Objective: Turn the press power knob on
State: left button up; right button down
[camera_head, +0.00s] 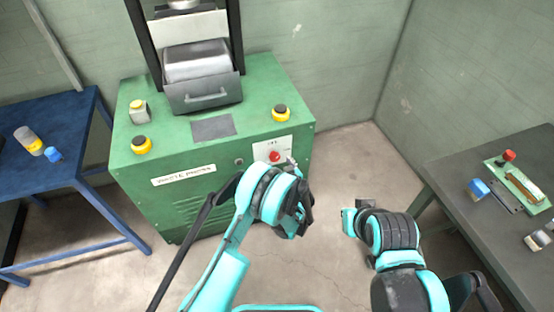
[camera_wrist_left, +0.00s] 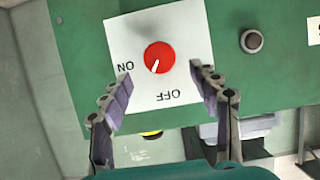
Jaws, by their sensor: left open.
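The red power knob (camera_head: 275,156) sits on a white plate (camera_head: 262,150) on the front of the green press (camera_head: 170,200). In the left wrist view the knob (camera_wrist_left: 160,56) shows a white pointer aimed down and slightly left, between the ON label at left and the OFF label below right. My left gripper (camera_wrist_left: 161,78) is open in front of the plate, its fingers on either side of the knob and apart from it. In the head view my left gripper (camera_head: 297,204) partly covers the press's lower right front. My right gripper (camera_head: 353,216) hangs over the floor.
A dark round button (camera_head: 239,161) is beside the plate. Yellow-ringed buttons (camera_head: 281,112) are on the press top. A blue table (camera_head: 50,130) stands at left, a grey table (camera_head: 460,180) with small parts at right. Floor between press and grey table is clear.

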aim_at(275, 157)
pick_arm(q)
jog(key=b+x, duration=0.1)
jog(key=x, duration=0.4)
jog(key=shift+w+a+f, duration=0.1)
jog(key=shift+w+f, duration=0.05)
jog(key=shift+f, duration=0.05)
jog(key=c, duration=1.2)
